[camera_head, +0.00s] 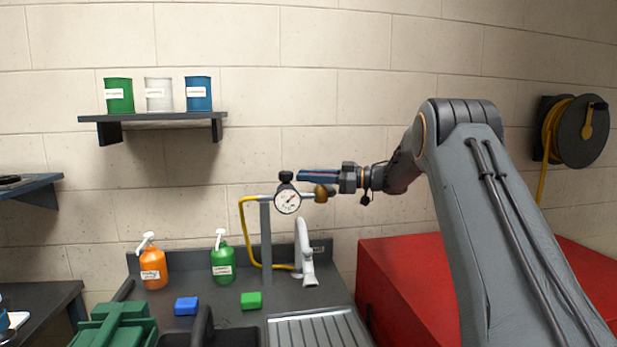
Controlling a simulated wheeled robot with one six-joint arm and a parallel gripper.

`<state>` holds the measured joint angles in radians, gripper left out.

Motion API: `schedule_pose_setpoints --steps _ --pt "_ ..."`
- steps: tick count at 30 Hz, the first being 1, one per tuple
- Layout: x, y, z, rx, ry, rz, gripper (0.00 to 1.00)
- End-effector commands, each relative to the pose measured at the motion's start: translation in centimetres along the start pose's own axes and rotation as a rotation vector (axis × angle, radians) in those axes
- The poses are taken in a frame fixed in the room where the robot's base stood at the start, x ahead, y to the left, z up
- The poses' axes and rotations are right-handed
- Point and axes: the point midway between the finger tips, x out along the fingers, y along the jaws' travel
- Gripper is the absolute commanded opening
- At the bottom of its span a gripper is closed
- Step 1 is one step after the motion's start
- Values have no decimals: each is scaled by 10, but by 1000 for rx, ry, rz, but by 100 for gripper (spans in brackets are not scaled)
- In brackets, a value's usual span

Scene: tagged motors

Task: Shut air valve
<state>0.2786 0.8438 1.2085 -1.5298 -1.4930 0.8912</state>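The air line assembly stands on a grey post at the back of the counter. It has a round white gauge (288,200), a black knob (286,177) on top and a brass valve body (321,193) to its right. A yellow hose (247,225) runs down from its left side. My gripper (304,175) reaches in from the right, just above the brass body, with its tip close to the knob. Its fingers appear side-on as a dark blue and reddish bar. I cannot tell their opening, any contact, or the position of a valve lever.
On the counter stand an orange bottle (153,266), a green bottle (223,263), a blue block (186,305), a green block (251,300) and a white faucet-like fixture (305,255). A shelf (150,122) holds three cans. A red cabinet (400,275) is right; a hose reel (580,130) hangs beyond.

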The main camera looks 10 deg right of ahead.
Motion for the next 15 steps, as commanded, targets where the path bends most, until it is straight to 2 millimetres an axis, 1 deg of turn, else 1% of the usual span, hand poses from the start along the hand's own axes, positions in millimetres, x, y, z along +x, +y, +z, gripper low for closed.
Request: schedule_pose_setpoints --steps 8,15 --pt "0 0 0 1 -2 9 0" --pt "0 2 -1 1 -19 92 0"
